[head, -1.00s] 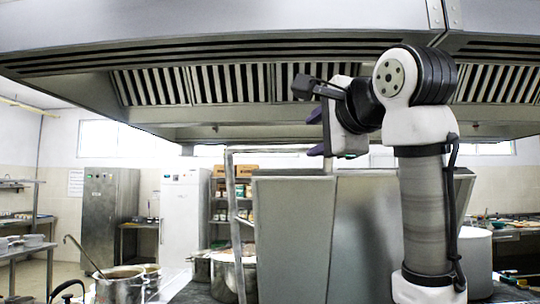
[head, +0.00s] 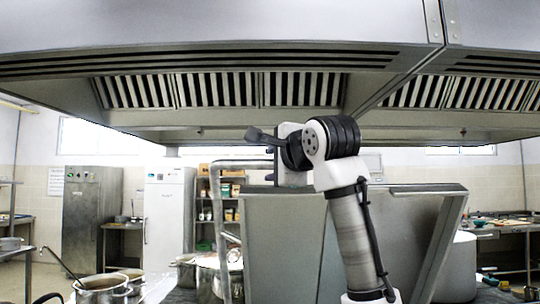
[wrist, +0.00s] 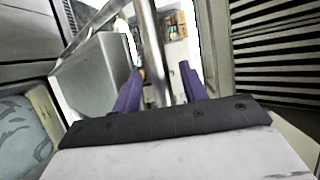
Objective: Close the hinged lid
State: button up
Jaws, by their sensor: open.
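A large grey metal unit with upright, slanted panels stands in the middle of the head view. Its left panel (head: 280,245), which looks like the raised hinged lid, is upright; I cannot tell for certain which panel is the lid. A bent metal bar (head: 220,225) rises at its left edge and shows in the wrist view (wrist: 150,45). My gripper (wrist: 160,80) is open, its two purple fingers apart. In the wrist view the bar runs through the space between the fingers; contact cannot be told.
A slatted extractor hood (head: 220,90) hangs low over my arm. Pots (head: 105,287) and a ladle stand at the lower left. A large pot (head: 458,265) is at the right. A steel cabinet (head: 90,220) and a white fridge (head: 168,220) stand behind.

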jog(key=shift+x, duration=0.95)
jog(key=shift+c, duration=0.2)
grip_shut()
